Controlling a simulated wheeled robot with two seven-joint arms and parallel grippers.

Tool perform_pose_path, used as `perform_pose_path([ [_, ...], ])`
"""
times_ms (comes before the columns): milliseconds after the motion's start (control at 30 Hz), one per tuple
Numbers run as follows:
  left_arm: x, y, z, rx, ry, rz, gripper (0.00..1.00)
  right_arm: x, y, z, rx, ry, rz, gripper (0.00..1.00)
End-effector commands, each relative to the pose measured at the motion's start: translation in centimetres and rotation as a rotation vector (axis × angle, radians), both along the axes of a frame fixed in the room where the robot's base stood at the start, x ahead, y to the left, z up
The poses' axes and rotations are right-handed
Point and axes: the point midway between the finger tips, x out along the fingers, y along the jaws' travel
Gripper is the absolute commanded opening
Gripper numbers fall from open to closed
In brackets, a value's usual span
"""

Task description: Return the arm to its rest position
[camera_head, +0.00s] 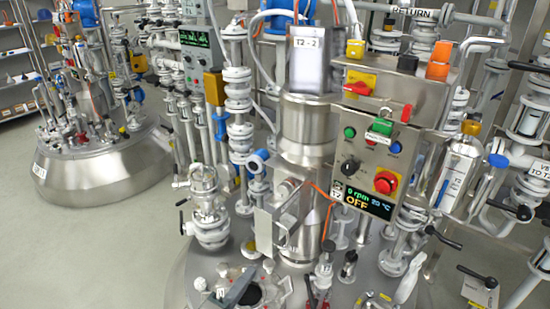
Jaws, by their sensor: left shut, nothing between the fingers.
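My left gripper (240,284) shows only in part, low in the head view left of centre, as a dark grey tapered shape pointing up and to the right. It is shut and holds nothing. Its tip appears just in front of the reactor's top fittings; I cannot tell whether it touches them. The rest of my left arm is mostly out of the frame. My right gripper is not in view.
The steel reactor top (382,296) fills the lower middle, crowded with valves and pipes. A control box (372,158) reading OFF stands above it. A metal bracket (264,232) juts forward. Another reactor (105,172) stands left. Clear floor (110,250) lies lower left.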

Motion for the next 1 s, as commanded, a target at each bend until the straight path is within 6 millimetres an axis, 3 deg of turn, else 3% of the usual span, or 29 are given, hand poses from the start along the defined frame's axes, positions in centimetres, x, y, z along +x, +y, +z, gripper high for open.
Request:
perform_pose_path([
  [267, -2.2, -0.8, -1.8, 0.176, 0.037, -0.060, 0.00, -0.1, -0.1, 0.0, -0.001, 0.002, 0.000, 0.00],
  [467, -7.1, -0.9, -5.8, 0.537, 0.120, -0.189, 0.00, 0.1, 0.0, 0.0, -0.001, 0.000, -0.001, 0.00],
  [700, -15.5, 2.6, -10.8, 1.028, 0.280, -0.402, 0.00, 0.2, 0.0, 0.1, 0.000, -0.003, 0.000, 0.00],
  [1000, -22.6, 7.2, -12.9, 1.331, 0.441, -0.588, 0.00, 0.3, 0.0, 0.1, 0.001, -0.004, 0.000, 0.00],
])
